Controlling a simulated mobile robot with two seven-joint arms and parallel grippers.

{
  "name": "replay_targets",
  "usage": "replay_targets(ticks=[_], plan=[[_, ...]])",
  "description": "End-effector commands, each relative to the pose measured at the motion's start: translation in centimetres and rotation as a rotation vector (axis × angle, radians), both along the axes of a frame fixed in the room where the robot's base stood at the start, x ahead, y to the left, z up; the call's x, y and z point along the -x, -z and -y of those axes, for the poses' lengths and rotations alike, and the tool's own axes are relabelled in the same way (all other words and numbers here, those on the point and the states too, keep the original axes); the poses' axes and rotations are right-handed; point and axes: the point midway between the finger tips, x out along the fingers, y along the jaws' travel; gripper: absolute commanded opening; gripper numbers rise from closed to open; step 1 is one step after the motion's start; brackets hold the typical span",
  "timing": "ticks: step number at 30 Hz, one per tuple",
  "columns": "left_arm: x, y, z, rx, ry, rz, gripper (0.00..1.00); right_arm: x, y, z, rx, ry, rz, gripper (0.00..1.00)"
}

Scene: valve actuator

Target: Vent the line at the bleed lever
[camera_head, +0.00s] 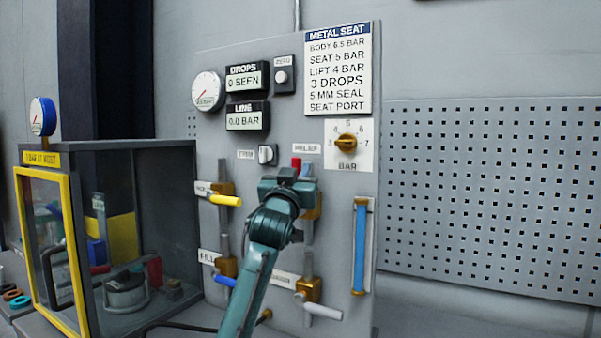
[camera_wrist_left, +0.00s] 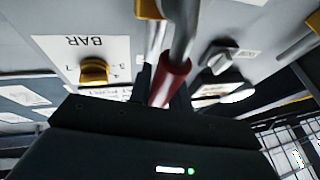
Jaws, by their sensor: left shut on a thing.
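A grey valve panel carries several levers on brass valves. My left gripper (camera_head: 285,190) is in front of its upper right valve, shut on a red handle (camera_head: 296,163). In the left wrist view the red handle (camera_wrist_left: 172,82) sits between the fingers. The valve behind is mostly hidden by my gripper. A white lever (camera_head: 322,311) is at the lower right, its label partly covered by my arm. A yellow lever (camera_head: 225,200) and a blue lever (camera_head: 225,280) are at left. No label legibly reads bleed. My right gripper is not in view.
The line display (camera_head: 248,117) reads 0.0 BAR and the drops display (camera_head: 247,80) reads 0 SEEN. A brass BAR knob (camera_head: 346,142) and a blue sight tube (camera_head: 360,247) are at right. A yellow-framed cabinet (camera_head: 150,150) stands close on the left.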

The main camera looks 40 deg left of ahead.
Motion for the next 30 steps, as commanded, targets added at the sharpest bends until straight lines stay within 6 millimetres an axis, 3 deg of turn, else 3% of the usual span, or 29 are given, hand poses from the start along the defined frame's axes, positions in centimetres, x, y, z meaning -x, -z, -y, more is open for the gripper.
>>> replay_targets(ticks=[12,13,20,30], plan=[[0.06,-0.08,-0.1,0.005,-0.002,0.003,0.0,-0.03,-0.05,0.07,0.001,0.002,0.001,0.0],[0.06,-0.09,-0.1,0.005,-0.002,0.003,0.21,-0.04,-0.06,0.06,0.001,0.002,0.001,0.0],[0.05,-0.06,-0.09,0.005,-0.001,0.003,0.4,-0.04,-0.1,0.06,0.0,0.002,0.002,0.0],[0.39,0.23,0.12,0.006,-0.001,0.002,0.41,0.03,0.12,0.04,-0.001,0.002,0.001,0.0]])
